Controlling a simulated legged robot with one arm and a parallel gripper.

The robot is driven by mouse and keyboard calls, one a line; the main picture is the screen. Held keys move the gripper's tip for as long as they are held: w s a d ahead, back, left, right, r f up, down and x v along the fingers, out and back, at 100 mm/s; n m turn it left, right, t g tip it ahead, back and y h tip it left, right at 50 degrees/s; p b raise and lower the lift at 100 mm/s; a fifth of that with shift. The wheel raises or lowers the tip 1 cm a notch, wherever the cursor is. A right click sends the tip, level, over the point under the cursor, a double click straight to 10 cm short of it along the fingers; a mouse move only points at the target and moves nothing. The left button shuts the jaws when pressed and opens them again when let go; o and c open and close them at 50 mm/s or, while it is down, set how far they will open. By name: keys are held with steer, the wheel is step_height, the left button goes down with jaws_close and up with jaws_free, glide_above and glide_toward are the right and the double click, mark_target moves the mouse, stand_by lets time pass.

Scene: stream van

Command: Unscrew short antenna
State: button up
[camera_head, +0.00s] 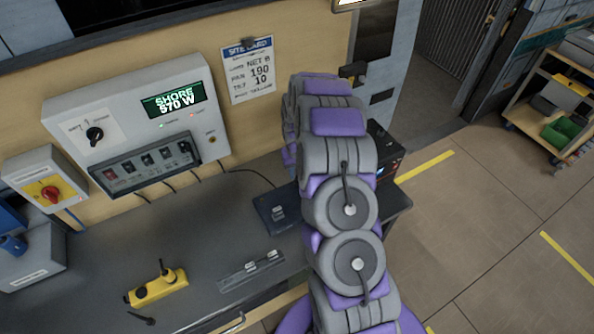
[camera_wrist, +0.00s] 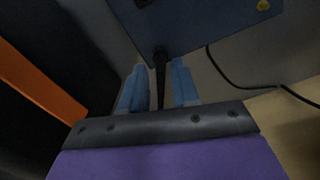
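In the wrist view, a short black antenna (camera_wrist: 160,75) comes out of a dark blue box (camera_wrist: 195,22). My gripper (camera_wrist: 159,85) has its two blue fingers on either side of the antenna, with a narrow gap visible on both sides. It is open around the antenna and does not appear to touch it. In the head view, my arm hides the gripper and the antenna. Part of a dark box (camera_head: 385,150) with a red edge shows behind my arm at the right end of the bench.
A yellow device (camera_head: 157,288) with a black stub lies on the grey bench (camera_head: 100,260). A grey tray (camera_head: 250,268) and a dark pad (camera_head: 275,210) lie nearer my arm. A control panel (camera_head: 140,120) stands at the back. A shelf cart (camera_head: 545,115) stands far right. Floor between is clear.

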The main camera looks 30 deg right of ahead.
steer(key=m+p, duration=0.1)
steer(key=m, duration=0.2)
steer(key=shift+m, duration=0.5)
steer(key=m, duration=0.4)
steer(key=shift+p, duration=0.35)
stand_by(0.4)
jaws_close()
